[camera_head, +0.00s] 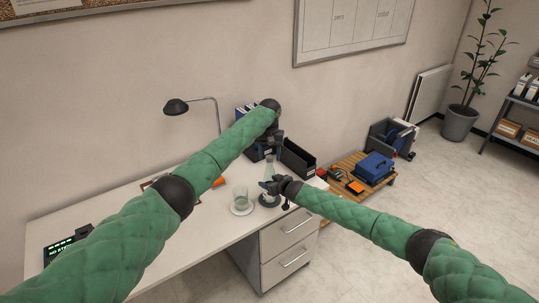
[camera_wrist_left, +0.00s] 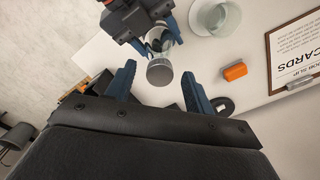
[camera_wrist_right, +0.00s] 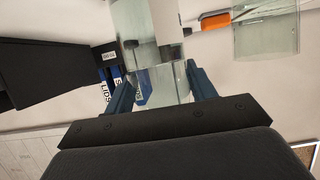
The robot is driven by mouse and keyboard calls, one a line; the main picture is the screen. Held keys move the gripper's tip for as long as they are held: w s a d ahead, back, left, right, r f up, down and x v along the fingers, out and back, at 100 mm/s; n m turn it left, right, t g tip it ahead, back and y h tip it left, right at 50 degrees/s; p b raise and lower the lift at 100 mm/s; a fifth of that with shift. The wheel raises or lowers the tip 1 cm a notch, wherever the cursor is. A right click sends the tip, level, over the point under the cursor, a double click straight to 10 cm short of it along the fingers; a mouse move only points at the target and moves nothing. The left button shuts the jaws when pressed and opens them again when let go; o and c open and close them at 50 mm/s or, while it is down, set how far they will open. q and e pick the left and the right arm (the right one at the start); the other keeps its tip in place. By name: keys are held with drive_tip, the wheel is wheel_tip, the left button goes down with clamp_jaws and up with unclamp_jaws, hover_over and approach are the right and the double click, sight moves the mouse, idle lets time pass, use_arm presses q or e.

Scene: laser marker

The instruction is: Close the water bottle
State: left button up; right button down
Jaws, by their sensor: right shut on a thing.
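The clear water bottle (camera_head: 269,169) is near the right end of the white desk. My right gripper (camera_head: 268,187) is shut around its body from the side. In the right wrist view the bottle (camera_wrist_right: 152,50) sits between the two fingers. My left gripper (camera_head: 273,150) is above the bottle, fingers pointing down. In the left wrist view its fingers (camera_wrist_left: 159,88) are spread wide and empty. The bottle's round grey top (camera_wrist_left: 160,73) shows between and beyond them; I cannot tell whether that is a lid or the open mouth.
A clear glass (camera_head: 240,194) on a white saucer stands left of the bottle. A black bin (camera_head: 297,158) and blue binders (camera_head: 245,117) are behind. An orange block (camera_wrist_left: 235,71) and a clipboard (camera_wrist_left: 297,52) lie on the desk. A desk lamp (camera_head: 177,106) stands farther left.

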use_arm(q)
wheel_tip(320, 180, up, 12)
idle(0.7)
drive_tip(key=shift+w, duration=0.1)
use_arm(e)
drive_tip(key=shift+c, duration=2.1)
unclamp_jaws()
use_arm(q)
drive_tip(key=shift+f, duration=0.1)
use_arm(e)
drive_tip(key=shift+s+d, duration=0.1)
use_arm(q)
drive_tip(key=shift+f+b, duration=1.25)
drive_tip(key=shift+b, duration=0.1)
use_arm(e)
drive_tip(key=v, duration=0.7)
drive_tip(key=shift+s+d, duration=0.15)
drive_tip(key=shift+s, duration=0.05)
